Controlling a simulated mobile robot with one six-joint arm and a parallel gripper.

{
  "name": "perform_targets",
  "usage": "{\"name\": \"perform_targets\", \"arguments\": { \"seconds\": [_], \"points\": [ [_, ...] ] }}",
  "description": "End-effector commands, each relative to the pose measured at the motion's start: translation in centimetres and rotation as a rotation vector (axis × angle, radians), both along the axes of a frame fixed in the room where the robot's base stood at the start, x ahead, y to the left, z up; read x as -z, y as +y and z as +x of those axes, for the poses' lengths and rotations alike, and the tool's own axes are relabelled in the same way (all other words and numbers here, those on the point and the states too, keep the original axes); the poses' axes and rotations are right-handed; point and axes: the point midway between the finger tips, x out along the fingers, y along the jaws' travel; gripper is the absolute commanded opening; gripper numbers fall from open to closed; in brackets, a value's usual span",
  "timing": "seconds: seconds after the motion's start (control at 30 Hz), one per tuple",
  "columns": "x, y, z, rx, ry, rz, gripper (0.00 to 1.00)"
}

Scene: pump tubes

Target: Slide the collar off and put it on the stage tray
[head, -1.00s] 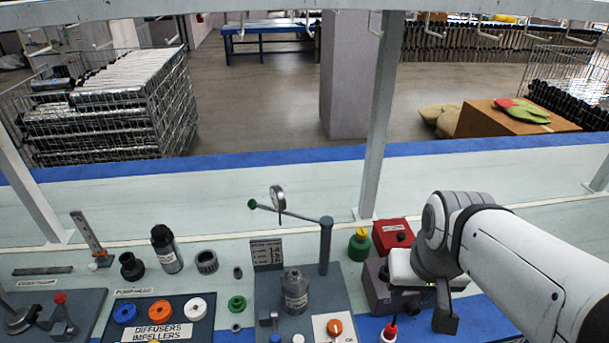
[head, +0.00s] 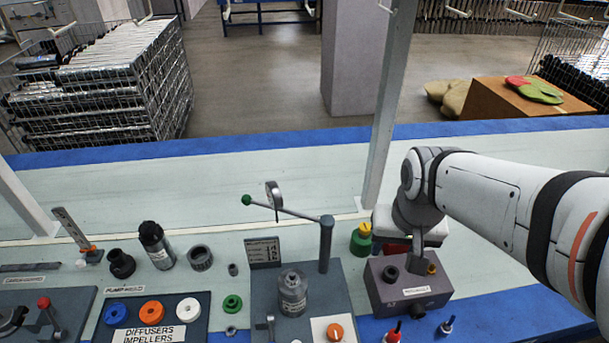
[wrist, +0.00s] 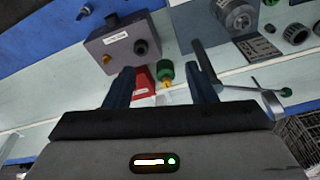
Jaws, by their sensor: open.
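I cannot tell for sure which part is the collar. A dark round ring-like part (head: 390,273) sits on top of a grey labelled box (head: 402,304), beside a small brass fitting (head: 431,269). The ring-like part shows in the wrist view (wrist: 141,47), ahead of the fingers. My gripper (head: 418,248) is just above the box's back edge, pointing down. In the wrist view its two fingers (wrist: 163,75) are apart with nothing held between them. No tray is clearly labelled as the stage tray; a dark tray (head: 167,309) holds coloured rings.
A lever press (head: 326,245) with a green-knobbed arm and gauge stands left of the box. A green jar (head: 361,240) stands behind the box; a red box (wrist: 143,84) shows near it. Red-tipped (head: 393,331) and blue-tipped (head: 447,325) pieces stand in front.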

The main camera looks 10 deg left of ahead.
Motion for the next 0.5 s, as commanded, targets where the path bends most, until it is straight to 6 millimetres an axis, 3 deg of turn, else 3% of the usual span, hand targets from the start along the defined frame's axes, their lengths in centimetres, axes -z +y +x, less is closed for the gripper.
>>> {"name": "perform_targets", "arguments": {
  "seconds": [0.2, 0.4, 0.5],
  "points": [
    [4.1, 8.7, 4.2, 0.010, 0.096, 0.012, 0.51],
    [8.7, 15.8, 5.1, 0.038, 0.153, -0.001, 0.51],
    [10.4, 18.1, 4.9, 0.049, 0.168, -0.009, 0.51]
  ]
}}
